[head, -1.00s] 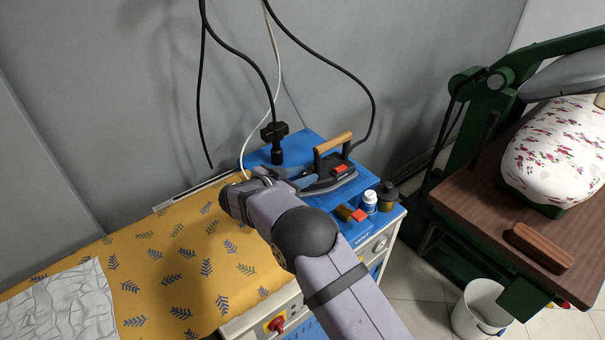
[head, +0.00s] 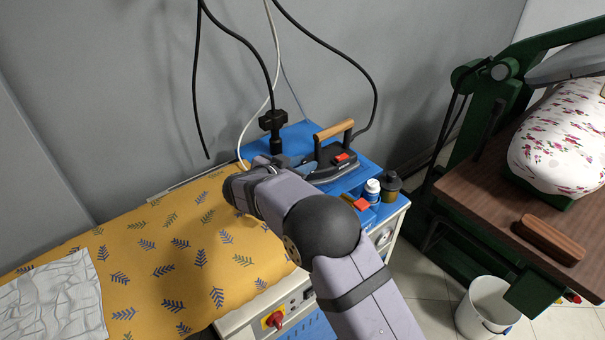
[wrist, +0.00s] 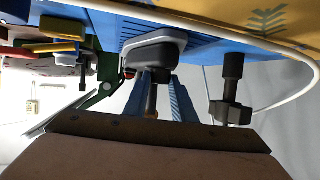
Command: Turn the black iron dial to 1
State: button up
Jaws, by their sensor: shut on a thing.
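The iron (head: 333,160), dark with a wooden handle (head: 334,130) and a red part on top, stands on a blue rest. In the wrist view the iron (wrist: 154,46) shows its pale grey base edge, with the handle (wrist: 151,97) behind it. My gripper (wrist: 155,76) has its blue fingers either side of the iron's near end. It is shut on a small dark part there, which I take for the black dial. In the head view my gripper (head: 304,168) touches the iron's left end. The dial's marks and setting cannot be read.
The yellow leaf-patterned board (head: 170,250) lies left, partly under my arm. A green press stands right.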

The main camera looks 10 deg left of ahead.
jog(key=shift+s+d+f+n+t+y+b, duration=0.15)
jog(key=shift+n+y+b, duration=0.35)
jog(key=shift+b, duration=1.1)
jog(key=shift+w+d+f+n+t+y+b, duration=0.15)
jog(key=shift+n+y+b, duration=0.3)
jog(key=shift+b, duration=1.1)
jog(key=shift+s+f+n+t+y+b, duration=0.15)
jog(key=shift+n+y+b, duration=0.3)
jog(key=shift+b, duration=1.15)
jog(key=b, duration=0.1)
jog(key=y+b, duration=0.1)
jog(key=b, duration=0.1)
jog(key=shift+r+n+y, duration=0.2)
jog(key=shift+n+y, duration=0.1)
jog(key=shift+n, duration=0.1)
jog(key=shift+d+r+n+t+y+b, duration=0.1)
jog(key=shift+n+t+y+b, duration=0.2)
jog(key=shift+b, duration=0.65)
jog(key=shift+r+n+y+b, duration=0.2)
jog(key=shift+n+y+b, duration=0.2)
jog(key=shift+b, duration=0.25)
jog(key=o, duration=0.8)
jog(key=shift+s, duration=0.1)
jog(key=shift+b+v, duration=0.8)
jog(key=shift+v, duration=2.75)
jog(key=shift+o, duration=0.5)
jog(key=shift+r, duration=0.1)
